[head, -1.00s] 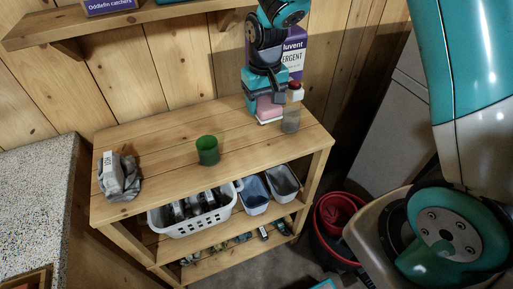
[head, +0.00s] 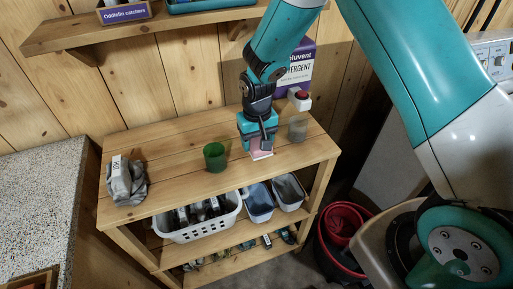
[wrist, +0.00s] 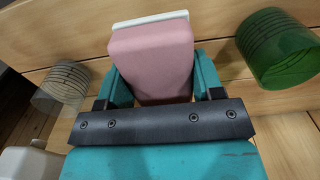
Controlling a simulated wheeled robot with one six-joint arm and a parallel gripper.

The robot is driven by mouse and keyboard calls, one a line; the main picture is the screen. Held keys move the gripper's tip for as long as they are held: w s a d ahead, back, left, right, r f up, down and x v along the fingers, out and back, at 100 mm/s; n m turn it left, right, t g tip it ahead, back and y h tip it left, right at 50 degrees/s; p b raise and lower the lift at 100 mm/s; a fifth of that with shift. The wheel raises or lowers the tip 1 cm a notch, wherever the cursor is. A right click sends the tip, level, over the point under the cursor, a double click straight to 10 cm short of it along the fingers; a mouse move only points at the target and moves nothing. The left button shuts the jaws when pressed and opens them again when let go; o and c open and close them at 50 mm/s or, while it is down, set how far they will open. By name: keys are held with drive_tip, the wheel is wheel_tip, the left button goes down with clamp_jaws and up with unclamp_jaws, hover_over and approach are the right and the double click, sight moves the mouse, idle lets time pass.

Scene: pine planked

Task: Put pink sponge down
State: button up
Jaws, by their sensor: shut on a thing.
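The pink sponge (wrist: 152,58) with a white layer on its end is between the two teal fingers of my gripper (wrist: 163,85) in the wrist view. My gripper is shut on it. In the head view my gripper (head: 261,140) points down over the front right part of the wooden shelf top (head: 180,143). The sponge (head: 261,153) shows below the fingers, at or just above the planks; I cannot tell whether it touches them.
A green cup (head: 215,157) stands to the left of the sponge. A detergent box (head: 301,68) stands behind. A grey cloth bundle (head: 127,182) lies at the far left. Planks between are clear.

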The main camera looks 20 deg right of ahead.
drive_tip(key=shift+f+p, duration=0.35)
drive_tip(key=shift+f, duration=1.6)
drive_tip(key=shift+f, duration=0.2)
drive_tip(key=o, duration=1)
drive_tip(key=shift+r, duration=0.1)
drive_tip(key=shift+o, duration=0.2)
drive_tip(key=shift+r, duration=0.1)
wheel_tip(320, 180, up, 12)
drive_tip(key=b, duration=0.2)
drive_tip(key=shift+b, duration=0.35)
drive_tip(key=s+a+r+n+y, duration=0.2)
drive_tip(key=s+r, duration=0.5)
drive_tip(key=s, duration=0.5)
drive_tip(key=s+a+r+n+y, duration=0.2)
drive_tip(key=s+r+n, duration=0.3)
drive_tip(key=s, duration=0.8)
wheel_tip(320, 180, up, 3)
drive_tip(key=shift+a+f, duration=0.1)
drive_tip(key=shift+a, duration=0.3)
